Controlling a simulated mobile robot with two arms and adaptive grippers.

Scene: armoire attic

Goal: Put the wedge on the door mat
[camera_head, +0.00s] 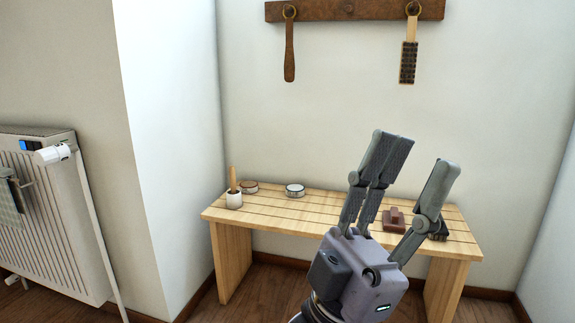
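My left gripper (414,158) is in front of the right half of the wooden bench, fingers pointing up and spread wide apart, with nothing between them. My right gripper is not in view. I cannot make out a door mat in this view. No thing here shows clearly as the wedge. A reddish-brown block with a raised top (393,222) lies on the bench, seen between my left gripper's fingers, and I cannot tell what it is.
The slatted bench (270,206) stands against the wall. It bears a white cup with a wooden handle (233,199), two round tins (295,190) and a dark brush-like thing (438,235), partly hidden. A rack (345,11) with hanging tools is above. A radiator (45,225) stands left.

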